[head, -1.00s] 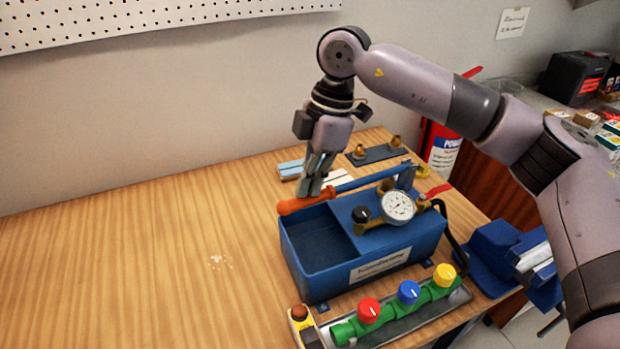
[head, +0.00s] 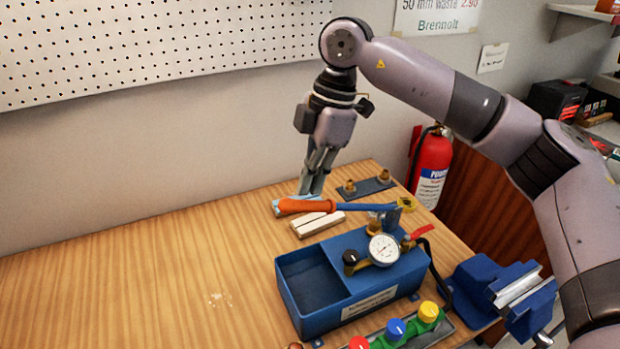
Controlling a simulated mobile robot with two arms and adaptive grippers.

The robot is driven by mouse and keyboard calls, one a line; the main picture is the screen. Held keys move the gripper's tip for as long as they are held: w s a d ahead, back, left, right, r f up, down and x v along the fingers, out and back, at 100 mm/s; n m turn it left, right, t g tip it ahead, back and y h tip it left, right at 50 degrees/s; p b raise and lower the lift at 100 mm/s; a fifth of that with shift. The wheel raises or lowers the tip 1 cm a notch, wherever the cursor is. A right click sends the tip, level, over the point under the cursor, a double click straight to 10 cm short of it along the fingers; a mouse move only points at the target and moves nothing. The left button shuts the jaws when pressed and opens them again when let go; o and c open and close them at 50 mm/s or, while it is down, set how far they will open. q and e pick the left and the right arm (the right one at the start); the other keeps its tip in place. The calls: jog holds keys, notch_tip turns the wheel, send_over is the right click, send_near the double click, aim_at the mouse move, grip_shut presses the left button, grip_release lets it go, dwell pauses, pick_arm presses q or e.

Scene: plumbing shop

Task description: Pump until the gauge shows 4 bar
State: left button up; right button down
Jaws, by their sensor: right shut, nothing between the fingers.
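The blue test pump (head: 365,301) stands on the bench, an open box with a deck on its right half. Its lever (head: 365,207) is a blue bar with an orange handle (head: 305,206). The bar is about level, with the handle well above the box. The round white gauge (head: 383,250) faces me on the deck, but its needle and numbers are too small to read. My right gripper (head: 312,190) is shut and empty, pointing down with its fingertips at the orange handle. I cannot tell whether they touch it. My left gripper is not in view.
A green manifold with red, blue and yellow knobs (head: 428,311) sits in front of the pump. A blue vise (head: 505,290) is at the right edge, and a red fire extinguisher (head: 432,160) stands behind. Pale blocks (head: 316,224) lie behind the pump. The bench's left is clear.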

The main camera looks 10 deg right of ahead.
jog(key=w+d+b+x, duration=0.1)
jog(key=b+x, duration=0.7)
jog(key=x, duration=0.4)
jog(key=p+v, duration=0.3)
jog(key=v, duration=0.1)
jog(key=p+v, duration=0.3)
jog(key=v, duration=0.1)
jog(key=s+a+p+v, duration=0.1)
jog(key=p+v, duration=0.1)
jog(key=v, duration=0.2)
jog(key=shift+r+p, duration=0.25)
jog(key=shift+p, duration=0.15)
jog(key=shift+f, duration=0.1)
dwell(1.1)
jog(key=shift+f, duration=0.15)
